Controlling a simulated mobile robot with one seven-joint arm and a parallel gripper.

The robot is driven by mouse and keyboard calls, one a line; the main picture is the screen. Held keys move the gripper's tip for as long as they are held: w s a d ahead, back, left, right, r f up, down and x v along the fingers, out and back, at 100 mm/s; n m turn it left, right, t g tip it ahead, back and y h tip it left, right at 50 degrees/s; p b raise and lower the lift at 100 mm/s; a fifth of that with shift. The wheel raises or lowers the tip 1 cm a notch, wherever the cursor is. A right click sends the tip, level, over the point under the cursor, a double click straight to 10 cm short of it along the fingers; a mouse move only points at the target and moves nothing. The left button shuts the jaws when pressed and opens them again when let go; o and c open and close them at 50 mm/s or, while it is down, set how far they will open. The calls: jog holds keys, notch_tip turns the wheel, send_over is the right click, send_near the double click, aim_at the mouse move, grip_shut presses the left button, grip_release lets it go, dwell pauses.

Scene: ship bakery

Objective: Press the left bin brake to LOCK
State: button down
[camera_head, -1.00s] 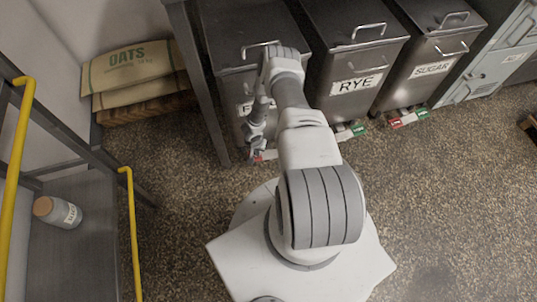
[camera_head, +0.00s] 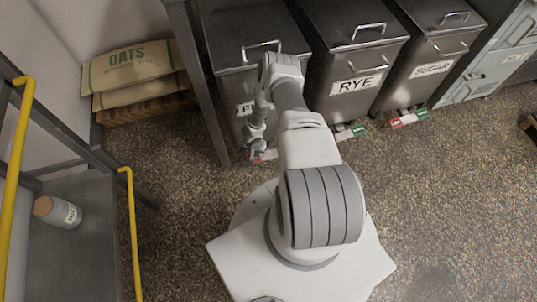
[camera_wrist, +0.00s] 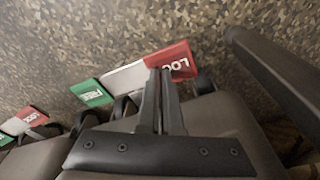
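The left bin (camera_head: 228,92) is a dark metal bin whose label is mostly hidden by my arm, with an F showing. Its brake is a bar low at the front. The bar's red LOCK end (camera_wrist: 184,60) and green FREE end (camera_wrist: 91,93) show in the wrist view, with a pale middle between them.
The rye bin (camera_head: 330,105) and sugar bin (camera_head: 405,92) stand to the right with similar brake bars. A dark post (camera_head: 200,95) rises close left of the left bin. Oats sacks (camera_head: 125,70) lie beyond it. The speckled floor (camera_head: 185,200) in front is clear.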

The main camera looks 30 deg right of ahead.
jog(key=shift+f, duration=0.5)
notch_tip(320, 180, up, 7)
jog(key=p, duration=0.8)
jog(key=shift+r, duration=0.1)
jog(key=shift+s, duration=0.1)
dwell(0.7)
